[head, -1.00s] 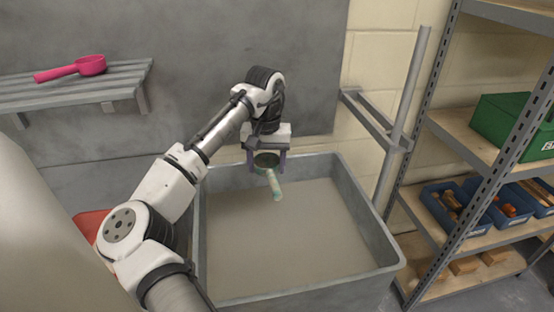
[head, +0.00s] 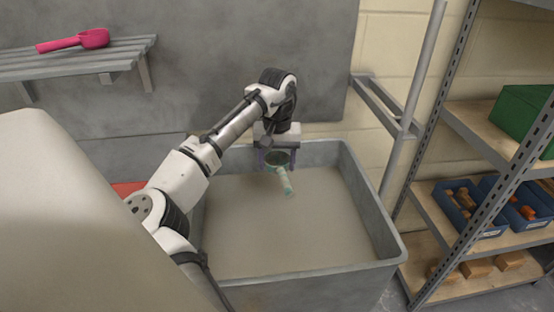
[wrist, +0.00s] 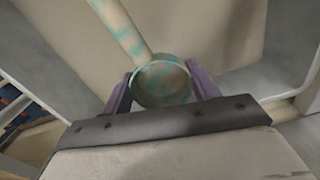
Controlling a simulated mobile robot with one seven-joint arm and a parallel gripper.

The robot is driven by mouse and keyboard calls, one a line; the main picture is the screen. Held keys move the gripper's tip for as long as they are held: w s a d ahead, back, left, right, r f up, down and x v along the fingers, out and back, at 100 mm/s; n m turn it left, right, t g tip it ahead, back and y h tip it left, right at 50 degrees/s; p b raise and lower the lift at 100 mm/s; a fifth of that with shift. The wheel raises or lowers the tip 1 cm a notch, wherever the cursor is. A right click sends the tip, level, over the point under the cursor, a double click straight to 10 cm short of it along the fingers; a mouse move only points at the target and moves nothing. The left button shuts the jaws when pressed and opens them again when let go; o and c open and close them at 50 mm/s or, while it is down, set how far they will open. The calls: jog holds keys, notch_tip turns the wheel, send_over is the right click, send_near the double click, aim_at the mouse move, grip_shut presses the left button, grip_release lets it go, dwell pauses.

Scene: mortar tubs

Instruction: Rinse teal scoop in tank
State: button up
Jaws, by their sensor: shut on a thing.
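The teal scoop (head: 286,184) is held by its cup in my gripper (head: 278,160), with its handle pointing down and toward the front. In the wrist view the scoop (wrist: 162,84) shows teal with patchy beige-grey smears on cup and handle. My gripper (wrist: 162,88) has its purple fingers on both sides of the cup, shut on it. The grey tank (head: 385,225) is below, filled with a cloudy grey-beige liquid. The scoop is over the far half of the tank. I cannot tell whether the handle's end touches the liquid.
A pink scoop (head: 88,39) lies on a grey slatted wall shelf (head: 75,62) at the left. A metal post (head: 412,90) stands right of the tank. A rack (head: 462,160) at the right holds a green box (head: 522,110) and blue bins (head: 462,218). A red thing (head: 127,188) shows partly behind my arm.

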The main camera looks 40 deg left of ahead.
jog(key=shift+f+b, duration=7.75)
jog(key=shift+f, duration=0.6)
notch_tip(320, 180, up, 20)
jog(key=p, duration=1.9)
jog(key=shift+r, duration=0.15)
